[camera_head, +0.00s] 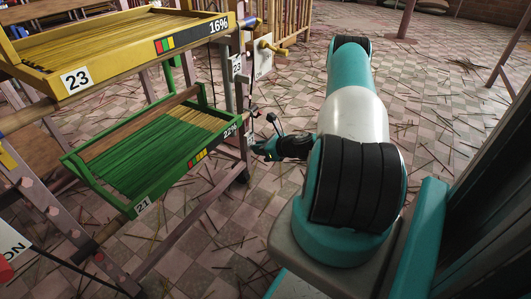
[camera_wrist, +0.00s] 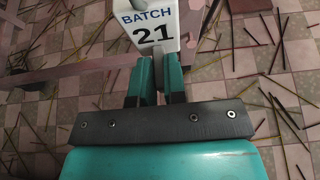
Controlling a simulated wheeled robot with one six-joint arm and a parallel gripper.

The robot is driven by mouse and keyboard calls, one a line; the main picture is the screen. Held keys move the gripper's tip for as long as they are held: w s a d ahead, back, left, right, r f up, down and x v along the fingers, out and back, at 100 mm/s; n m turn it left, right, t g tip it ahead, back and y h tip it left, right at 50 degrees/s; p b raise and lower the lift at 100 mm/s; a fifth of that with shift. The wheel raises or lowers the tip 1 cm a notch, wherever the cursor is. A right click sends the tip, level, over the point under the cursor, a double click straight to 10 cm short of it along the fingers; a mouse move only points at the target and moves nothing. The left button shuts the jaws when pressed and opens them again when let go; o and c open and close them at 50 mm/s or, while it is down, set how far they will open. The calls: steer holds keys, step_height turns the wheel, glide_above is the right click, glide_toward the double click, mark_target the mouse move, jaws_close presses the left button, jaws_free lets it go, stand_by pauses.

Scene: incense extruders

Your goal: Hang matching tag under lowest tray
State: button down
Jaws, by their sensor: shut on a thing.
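A white tag (camera_wrist: 152,20) printed "BATCH 21" is in the wrist view, at the top centre. My gripper (camera_wrist: 157,65) is shut on its lower end, and its top is cut off by the picture edge. In the head view my gripper (camera_head: 264,149) is just right of the green tray (camera_head: 142,205), beside its right end. The green tray is the lowest one seen, marked 21 and 22%, and holds green sticks. The held tag is not clear in the head view.
A yellow tray (camera_head: 130,62) marked 23 and 16% sits above the green one on the rack (camera_head: 181,235). A white 23 tag (camera_head: 237,66) hangs near its right end. The tiled floor (camera_head: 455,120) is strewn with sticks. A dark upright stands at the right.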

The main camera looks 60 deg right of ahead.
steer(key=shift+w+a+b, duration=0.1)
steer(key=shift+w+b, duration=0.25)
steer(key=shift+w, duration=0.8)
steer(key=shift+s+f+b, duration=0.1)
steer(key=shift+f+b, duration=0.3)
steer(key=shift+f, duration=0.45)
steer(key=c, duration=0.8)
jaws_free()
steer(key=shift+s+d+p, duration=0.2)
steer(key=shift+s+p, duration=0.45)
steer(key=shift+s, duration=1.6)
steer(key=shift+s+d+p, duration=0.15)
steer(key=shift+s+p, duration=0.45)
steer(key=shift+s, duration=1.65)
